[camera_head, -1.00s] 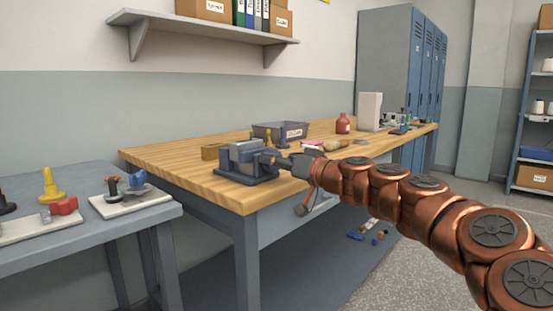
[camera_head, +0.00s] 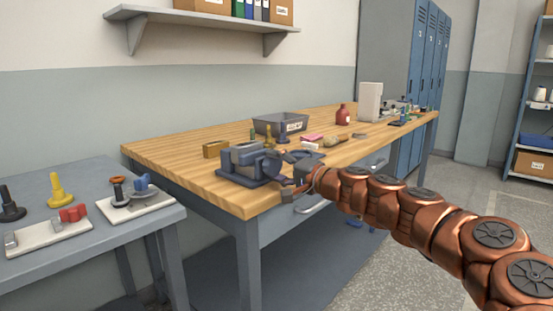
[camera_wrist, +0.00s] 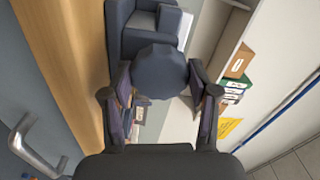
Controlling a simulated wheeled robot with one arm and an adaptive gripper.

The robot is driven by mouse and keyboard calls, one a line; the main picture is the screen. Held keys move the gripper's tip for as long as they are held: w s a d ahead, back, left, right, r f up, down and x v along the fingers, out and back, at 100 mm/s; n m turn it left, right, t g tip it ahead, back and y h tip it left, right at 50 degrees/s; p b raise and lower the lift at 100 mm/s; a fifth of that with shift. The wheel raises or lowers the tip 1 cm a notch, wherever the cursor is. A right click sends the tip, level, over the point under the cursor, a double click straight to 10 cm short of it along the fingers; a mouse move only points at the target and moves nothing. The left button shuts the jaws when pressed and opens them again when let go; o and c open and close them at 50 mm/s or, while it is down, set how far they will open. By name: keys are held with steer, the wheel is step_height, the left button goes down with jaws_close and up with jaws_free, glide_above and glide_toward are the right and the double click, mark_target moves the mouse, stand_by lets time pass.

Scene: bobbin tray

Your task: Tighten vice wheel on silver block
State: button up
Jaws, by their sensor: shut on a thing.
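The blue-grey vice (camera_head: 245,168) stands on the near left corner of the wooden bench. Its dark round wheel (camera_wrist: 160,72) is close in front of me in the wrist view. My gripper (camera_wrist: 160,75) has one finger on each side of the wheel and is shut on its rim. In the head view my gripper (camera_head: 283,168) is at the right side of the vice, and its fingers are small and hard to make out. A pale grey patch, probably the silver block (camera_wrist: 145,18), shows at the vice behind the wheel. The wheel hides part of the vice.
A grey bin (camera_head: 268,125), a red bottle (camera_head: 343,115) and small items lie farther back on the wooden bench (camera_head: 175,160). A grey side table (camera_head: 150,232) at left holds knobs and levers on white plates. A drawer handle (camera_wrist: 35,145) is near my wrist.

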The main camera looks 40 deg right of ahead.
steer(key=m+p, duration=0.2)
steer(key=m, duration=0.2)
steer(key=shift+m, duration=0.4)
stand_by(0.4)
steer(key=o, duration=1.2)
steer(key=shift+c, duration=0.2)
steer(key=v, duration=0.7)
steer(key=shift+s, duration=0.25)
